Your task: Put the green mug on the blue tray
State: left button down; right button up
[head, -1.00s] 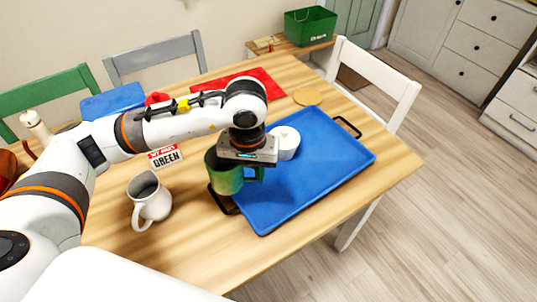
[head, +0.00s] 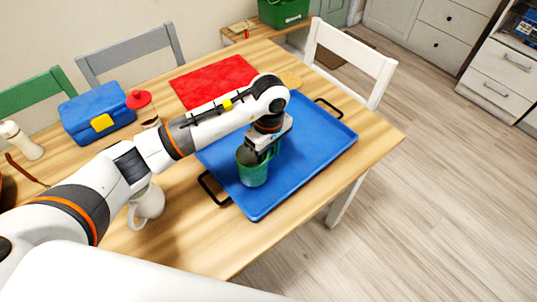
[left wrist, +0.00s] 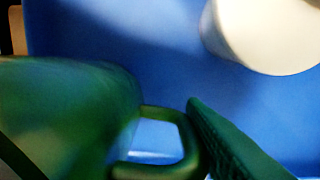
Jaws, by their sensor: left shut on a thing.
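The green mug (head: 252,170) is upright over the left part of the blue tray (head: 310,148). My left gripper (head: 264,146) is shut on the mug from above. I cannot tell whether the mug's base touches the tray. In the left wrist view the blurred mug (left wrist: 60,110) fills the left side. Its handle (left wrist: 180,140) shows beside a finger, with the tray surface (left wrist: 170,60) behind. My right gripper is not in view.
A white round container (left wrist: 265,35) stands on the tray near the mug; my arm hides it in the head view. A white pitcher (head: 150,204) stands left of the tray. A blue box (head: 90,115) and a red mat (head: 205,80) lie farther back. The tray's right part is clear.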

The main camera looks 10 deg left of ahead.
pick_arm(q)
notch_tip(320, 180, down, 2)
jog(key=shift+f, duration=0.1)
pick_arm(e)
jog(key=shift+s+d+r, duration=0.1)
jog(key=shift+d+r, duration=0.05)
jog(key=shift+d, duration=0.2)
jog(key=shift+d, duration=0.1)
pick_arm(q)
jog(key=shift+f, duration=0.15)
jog(key=c, duration=0.9)
grip_release()
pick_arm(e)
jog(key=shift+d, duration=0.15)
